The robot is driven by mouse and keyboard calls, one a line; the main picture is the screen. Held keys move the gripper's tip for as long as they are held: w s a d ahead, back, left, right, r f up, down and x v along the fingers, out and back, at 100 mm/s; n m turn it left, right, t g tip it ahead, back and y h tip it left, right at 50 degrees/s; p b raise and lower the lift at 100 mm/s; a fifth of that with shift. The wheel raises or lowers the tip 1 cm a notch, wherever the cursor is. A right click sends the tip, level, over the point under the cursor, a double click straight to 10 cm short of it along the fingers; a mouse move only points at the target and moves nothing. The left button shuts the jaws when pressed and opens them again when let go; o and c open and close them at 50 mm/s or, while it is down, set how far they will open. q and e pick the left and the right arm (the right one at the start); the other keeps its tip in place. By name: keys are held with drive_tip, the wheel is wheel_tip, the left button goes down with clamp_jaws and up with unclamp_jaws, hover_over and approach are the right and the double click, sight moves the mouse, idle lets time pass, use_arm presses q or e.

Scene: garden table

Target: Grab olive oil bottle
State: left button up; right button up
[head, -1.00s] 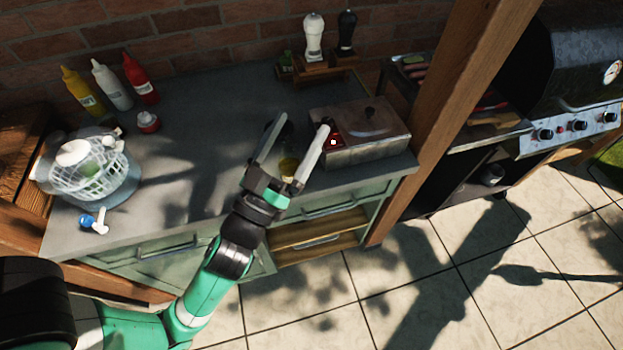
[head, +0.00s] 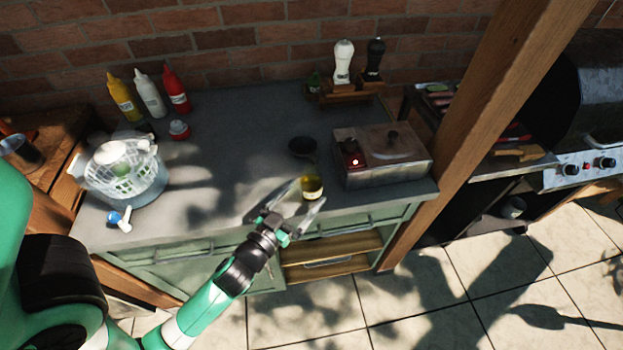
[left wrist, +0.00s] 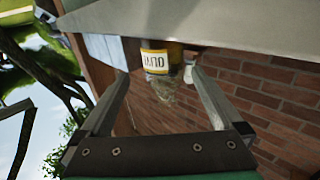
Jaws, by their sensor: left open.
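The olive oil bottle (head: 312,187) stands near the front edge of the grey counter, left of the metal box. Its yellow oil and pale label show; its upper part is hard to make out. My left gripper (head: 309,192) is open, with its fingers reaching to either side of the bottle. In the left wrist view, which is upside down, the bottle's label (left wrist: 155,61) shows between and just beyond the fingertips (left wrist: 160,75). I cannot tell whether either finger touches it. My right gripper is not in view.
A metal box (head: 380,168) stands close right of the bottle and a dark round thing (head: 303,147) lies behind it. A mesh cover (head: 125,170) stands at left. Sauce bottles (head: 150,94) and pepper mills (head: 343,62) stand at the back. The counter's middle is clear.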

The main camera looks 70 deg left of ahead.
sight(311, 162)
use_arm(q)
drive_tip(key=shift+w+a, duration=0.1)
drive_tip(key=shift+a, duration=0.05)
drive_tip(key=p+x, duration=0.2)
drive_tip(key=x, duration=0.2)
drive_tip(key=shift+a, duration=0.25)
drive_tip(key=shift+w+a, duration=0.2)
drive_tip(key=shift+w, duration=0.05)
clamp_jaws()
wheel_tip(311, 162, up, 8)
drive_tip(key=p, duration=0.5)
drive_tip(key=shift+r+p, duration=0.45)
drive_tip(key=shift+r, duration=0.5)
